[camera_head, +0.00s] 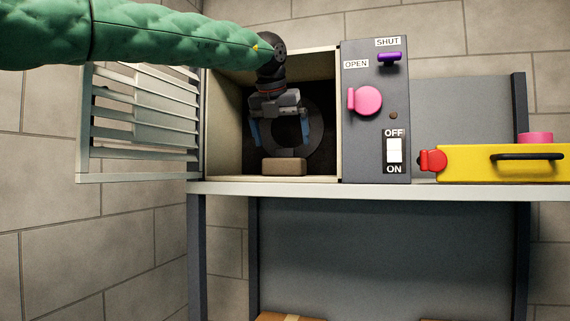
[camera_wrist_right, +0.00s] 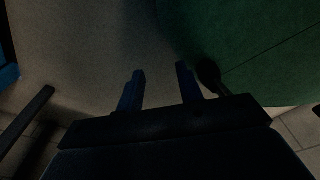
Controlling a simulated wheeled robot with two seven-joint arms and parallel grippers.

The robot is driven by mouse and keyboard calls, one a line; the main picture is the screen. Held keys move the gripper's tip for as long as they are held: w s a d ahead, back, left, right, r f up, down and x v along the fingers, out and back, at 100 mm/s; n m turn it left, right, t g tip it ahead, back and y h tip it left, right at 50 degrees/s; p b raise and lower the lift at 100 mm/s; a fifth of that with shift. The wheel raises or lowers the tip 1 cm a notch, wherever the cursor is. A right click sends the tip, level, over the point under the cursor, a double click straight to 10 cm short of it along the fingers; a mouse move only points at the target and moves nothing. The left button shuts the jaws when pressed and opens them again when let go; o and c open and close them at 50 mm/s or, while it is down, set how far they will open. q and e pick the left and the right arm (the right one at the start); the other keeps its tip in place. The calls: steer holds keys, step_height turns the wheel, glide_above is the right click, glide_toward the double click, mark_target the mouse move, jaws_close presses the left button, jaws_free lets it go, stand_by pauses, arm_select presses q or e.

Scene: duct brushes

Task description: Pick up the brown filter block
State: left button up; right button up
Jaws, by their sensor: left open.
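The brown filter block (camera_head: 284,167) lies on the floor of the open duct box (camera_head: 224,120), near its front. My left gripper (camera_head: 280,132) reaches into the box from above and points down. Its two blue fingers are spread apart and empty, with their tips a little above and to either side of the block. A dark ring (camera_head: 313,130) stands behind the gripper at the back of the box. My right gripper (camera_wrist_right: 160,90) shows in the right wrist view with two dark blue fingers apart and nothing visible between them.
The louvred door (camera_head: 140,120) hangs open on the left. A control panel with a pink knob (camera_head: 365,101), a purple lever (camera_head: 389,57) and an off/on switch (camera_head: 394,151) borders the box on the right. A yellow case (camera_head: 470,163) stands on the shelf (camera_head: 300,189) farther right.

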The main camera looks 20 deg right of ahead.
mark_target(284, 149)
arm_select(q)
steer(key=shift+w+d+f, duration=0.25)
steer(key=shift+w+f, duration=0.15)
steer(key=shift+f, duration=0.1)
steer(key=shift+p+x, duration=0.85)
steer(key=shift+x, duration=0.05)
steer(key=shift+p+x, duration=0.55)
steer(key=shift+x, duration=0.3)
steer(key=shift+w+d+f, duration=0.2)
steer(key=shift+f, duration=0.3)
steer(key=shift+s, duration=0.1)
steer(key=c, duration=0.7)
arm_select(e)
steer(key=s, duration=0.1)
steer(key=s+r, duration=0.1)
steer(key=s, duration=0.2)
steer(key=shift+s+d+r, duration=0.1)
steer(key=shift+d+r, duration=0.2)
steer(key=shift+r, duration=0.05)
steer(key=shift+f, duration=0.1)
